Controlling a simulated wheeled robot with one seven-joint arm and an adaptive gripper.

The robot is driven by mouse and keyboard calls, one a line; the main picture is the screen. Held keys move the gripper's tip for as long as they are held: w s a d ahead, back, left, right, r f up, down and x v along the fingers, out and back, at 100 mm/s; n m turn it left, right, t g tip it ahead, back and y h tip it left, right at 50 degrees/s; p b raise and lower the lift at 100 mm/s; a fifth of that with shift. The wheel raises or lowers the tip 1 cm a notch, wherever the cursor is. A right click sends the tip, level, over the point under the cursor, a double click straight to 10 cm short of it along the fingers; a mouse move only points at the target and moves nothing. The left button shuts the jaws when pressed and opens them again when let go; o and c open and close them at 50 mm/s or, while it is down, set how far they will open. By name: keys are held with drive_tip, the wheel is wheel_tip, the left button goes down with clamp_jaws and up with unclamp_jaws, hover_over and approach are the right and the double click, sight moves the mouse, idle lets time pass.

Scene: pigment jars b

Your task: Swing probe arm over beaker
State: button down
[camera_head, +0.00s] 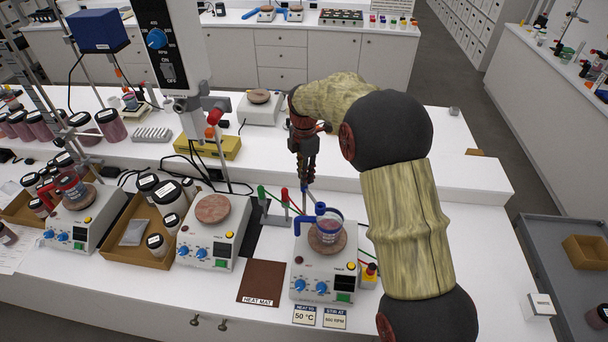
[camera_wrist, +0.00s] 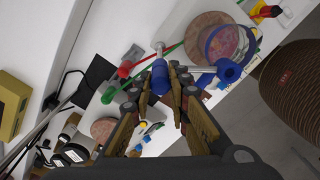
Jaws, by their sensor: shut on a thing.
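The beaker (camera_head: 327,232) has a blue rim and pinkish contents and stands on the right hotplate's round plate. It also shows in the wrist view (camera_wrist: 232,42). My gripper (camera_head: 307,180) points down behind the beaker. In the wrist view, my gripper (camera_wrist: 159,90) is shut on the blue knob (camera_wrist: 160,77) of the probe arm. A thin rod runs from the knob to the blue probe holder (camera_wrist: 228,70), which overlaps the beaker's rim there. In the head view the blue holder (camera_head: 320,208) appears at the beaker's far rim. The probe's lower end is not clear.
Red (camera_wrist: 125,69) and green (camera_wrist: 108,93) arms stand close beside the held one. The right hotplate (camera_head: 322,278) has a brown heat mat (camera_head: 263,280) on its left. Another hotplate (camera_head: 212,240) with a bare plate stands farther left. Bench room is free right of my arm.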

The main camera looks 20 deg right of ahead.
drive_tip(key=shift+n, duration=0.6)
drive_tip(key=c, duration=1.7)
unclamp_jaws()
drive_tip(key=shift+o, duration=0.2)
drive_tip(key=shift+r, duration=0.1)
wheel_tip(320, 180, up, 12)
